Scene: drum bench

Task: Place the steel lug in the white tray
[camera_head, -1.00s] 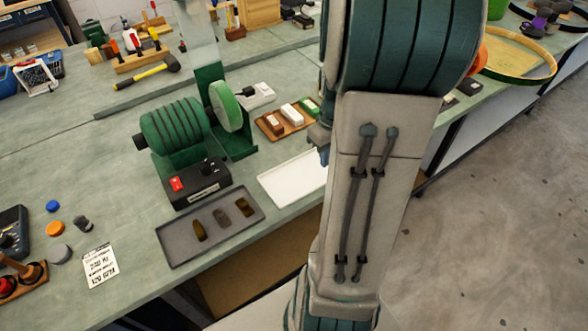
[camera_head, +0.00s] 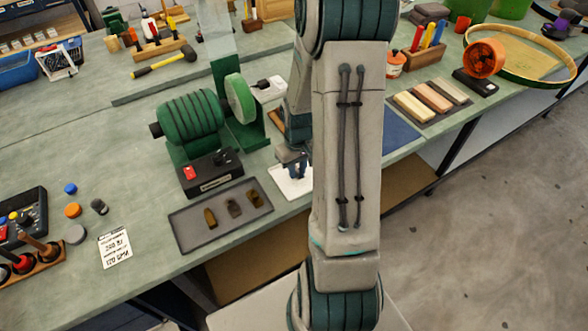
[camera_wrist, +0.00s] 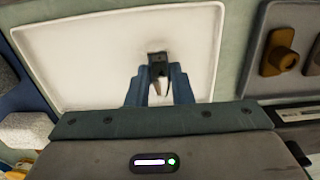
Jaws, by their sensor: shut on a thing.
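The white tray (camera_head: 289,187) lies on the bench right of the grey tray, partly hidden by my arm. It fills much of the wrist view (camera_wrist: 60,60). My gripper (camera_head: 296,170) is over the white tray, pointing down. In the wrist view my gripper (camera_wrist: 158,78) is shut on a small dark grey piece, which looks like the steel lug (camera_wrist: 156,60). The lug is inside the tray's outline. I cannot tell whether it touches the tray floor.
The grey tray (camera_head: 190,240) beside it holds three brownish lugs, one (camera_wrist: 282,55) also in the wrist view. A green motor grinder (camera_head: 190,125) with a control box (camera_head: 210,172) stands behind. A blue mat (camera_head: 400,135) and a tray of bars (camera_head: 430,103) lie to the right.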

